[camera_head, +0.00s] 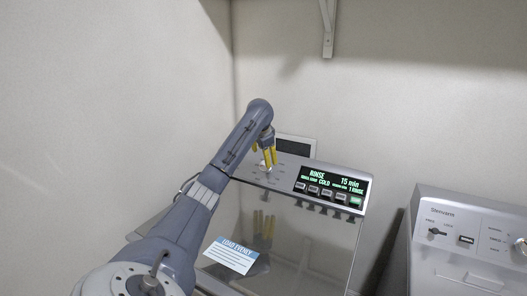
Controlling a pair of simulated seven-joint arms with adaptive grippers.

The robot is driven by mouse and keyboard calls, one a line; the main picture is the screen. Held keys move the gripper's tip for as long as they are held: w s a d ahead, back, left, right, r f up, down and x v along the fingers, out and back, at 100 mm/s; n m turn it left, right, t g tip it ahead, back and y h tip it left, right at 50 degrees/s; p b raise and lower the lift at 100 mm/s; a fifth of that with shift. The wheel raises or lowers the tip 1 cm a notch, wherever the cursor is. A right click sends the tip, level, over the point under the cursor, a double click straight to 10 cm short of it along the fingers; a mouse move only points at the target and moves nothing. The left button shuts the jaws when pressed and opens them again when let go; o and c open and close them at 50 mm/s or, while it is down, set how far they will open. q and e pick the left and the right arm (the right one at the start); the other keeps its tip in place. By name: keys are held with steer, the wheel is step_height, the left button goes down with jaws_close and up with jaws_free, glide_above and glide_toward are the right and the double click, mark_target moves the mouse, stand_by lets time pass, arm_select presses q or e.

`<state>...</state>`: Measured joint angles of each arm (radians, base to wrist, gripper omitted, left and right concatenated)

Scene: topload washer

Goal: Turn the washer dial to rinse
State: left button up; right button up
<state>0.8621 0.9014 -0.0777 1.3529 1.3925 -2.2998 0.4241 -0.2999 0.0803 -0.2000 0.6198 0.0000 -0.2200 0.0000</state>
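The washer's control panel (329,175) runs along the back of its lid. The dial (263,164) is a small pale knob on the panel's left part, mostly hidden behind my fingers. The lit display (334,185) shows "RINSE", "COLD", "15 min" and "1 RINSE" in green. My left gripper (270,163) has yellow fingers pointing down at the dial, with the tips at or very near it. The fingers are close together; whether they grip the dial is unclear. My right gripper is out of view.
The glossy washer lid (315,240) is closed and carries a blue-and-white label (230,255). A second grey appliance (470,240) with knobs stands at the right, past a narrow gap. Walls stand close behind and left. A shelf bracket (328,28) hangs above.

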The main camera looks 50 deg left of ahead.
arm_select(q)
steer(key=shift+v, duration=1.8)
